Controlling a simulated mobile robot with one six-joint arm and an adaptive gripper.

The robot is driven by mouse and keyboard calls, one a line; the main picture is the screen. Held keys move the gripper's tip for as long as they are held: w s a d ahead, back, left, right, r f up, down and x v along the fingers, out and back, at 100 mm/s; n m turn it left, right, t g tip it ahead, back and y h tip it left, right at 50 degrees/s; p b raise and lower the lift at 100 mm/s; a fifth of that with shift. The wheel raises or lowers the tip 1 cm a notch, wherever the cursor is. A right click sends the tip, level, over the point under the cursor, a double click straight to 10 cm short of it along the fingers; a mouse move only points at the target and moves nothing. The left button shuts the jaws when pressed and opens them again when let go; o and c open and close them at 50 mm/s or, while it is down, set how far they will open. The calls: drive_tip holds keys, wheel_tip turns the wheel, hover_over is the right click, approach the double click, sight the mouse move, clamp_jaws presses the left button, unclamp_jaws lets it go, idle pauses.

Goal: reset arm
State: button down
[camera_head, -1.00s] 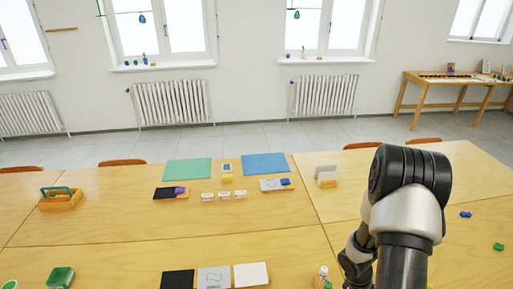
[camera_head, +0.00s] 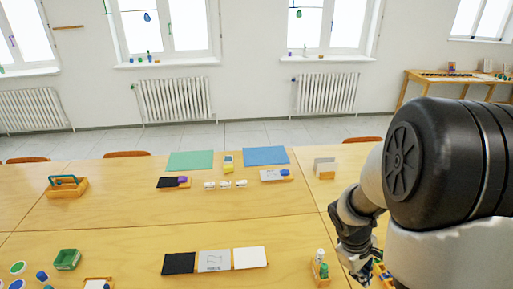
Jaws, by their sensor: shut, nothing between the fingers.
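My arm fills the right side of the view, with a large black joint and pale links in front of the table. My gripper (camera_head: 361,276) is dark and small, pointing down below the arm's wrist at the lower right. It is shut and holds nothing that I can see. It is close beside a small wooden holder (camera_head: 321,272) with a white-capped bottle and green items. I cannot tell whether they touch. Part of the gripper and the table behind the arm are hidden.
Black, grey and white square panels (camera_head: 214,261) lie front centre. A green mat (camera_head: 190,160) and a blue mat (camera_head: 265,156) lie at the back. A wooden caddy (camera_head: 67,187) stands left, a green basket (camera_head: 67,259) nearer. The table's middle (camera_head: 150,222) is mostly clear.

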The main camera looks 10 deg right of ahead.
drive_tip(key=s+a+r+m+t+y+b, duration=0.2)
drive_tip(key=s+a+r, duration=0.3)
drive_tip(key=a, duration=0.5)
drive_tip(key=s+a+r+m+t+y+b, duration=0.1)
drive_tip(key=s+a+r+m+t+b, duration=0.1)
drive_tip(key=s+a+r, duration=0.4)
drive_tip(key=a+r+t, duration=0.1)
drive_tip(key=a+r, duration=0.2)
drive_tip(key=shift+a+r+m+y, duration=0.3)
drive_tip(key=shift+a+y, duration=0.05)
drive_tip(key=shift+y, duration=0.05)
